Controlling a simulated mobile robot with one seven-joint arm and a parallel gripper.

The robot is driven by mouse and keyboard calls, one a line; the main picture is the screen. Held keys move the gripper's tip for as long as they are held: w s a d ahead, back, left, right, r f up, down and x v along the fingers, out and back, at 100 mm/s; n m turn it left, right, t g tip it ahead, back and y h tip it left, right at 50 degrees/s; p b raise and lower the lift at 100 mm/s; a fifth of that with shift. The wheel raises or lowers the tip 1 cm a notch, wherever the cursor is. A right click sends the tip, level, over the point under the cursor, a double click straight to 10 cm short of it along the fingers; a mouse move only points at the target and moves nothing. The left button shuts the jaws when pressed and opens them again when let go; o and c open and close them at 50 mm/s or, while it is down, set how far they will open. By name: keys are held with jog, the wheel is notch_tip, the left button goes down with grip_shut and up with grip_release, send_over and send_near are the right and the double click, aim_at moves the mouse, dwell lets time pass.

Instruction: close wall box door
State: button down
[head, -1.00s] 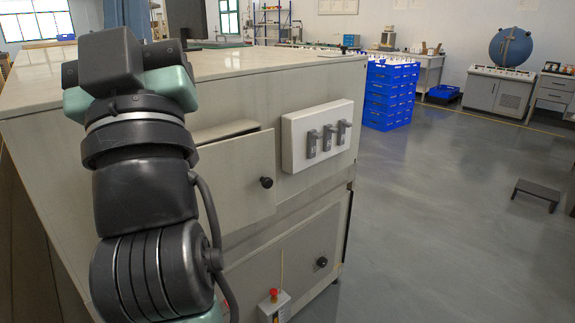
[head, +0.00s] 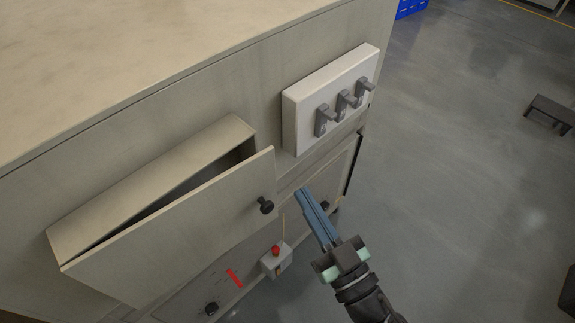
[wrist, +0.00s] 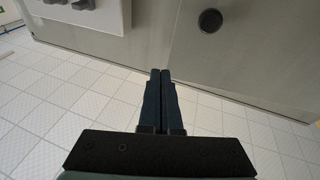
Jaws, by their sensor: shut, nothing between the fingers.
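The wall box (head: 150,182) is a beige box on the side of a large cabinet. Its door (head: 180,232) stands ajar, with a dark gap along the top between door and box. A round black knob (head: 266,205) is near the door's right edge. In the wrist view the door (wrist: 240,45) fills the upper right, with its knob (wrist: 210,20) near the top. My gripper (head: 300,192) is shut and empty, just right of the knob in the head view. In the wrist view my gripper (wrist: 161,72) points toward the door's lower edge. Contact with the door is not visible.
A white panel with three grey levers (head: 330,100) sits on the cabinet to the right of the door. Below is a small grey box with a red button (head: 276,260). A dark step stool (head: 552,112) stands on open floor at right.

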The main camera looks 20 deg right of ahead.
jog(key=s+d+f+n+g+y+p, duration=0.1)
jog(key=s+d+f+g+y+p, duration=0.15)
jog(key=s+f, duration=0.45)
send_near(276, 190)
jog(key=shift+g, duration=0.45)
jog(key=x, duration=0.6)
jog(key=shift+w+r, duration=0.4)
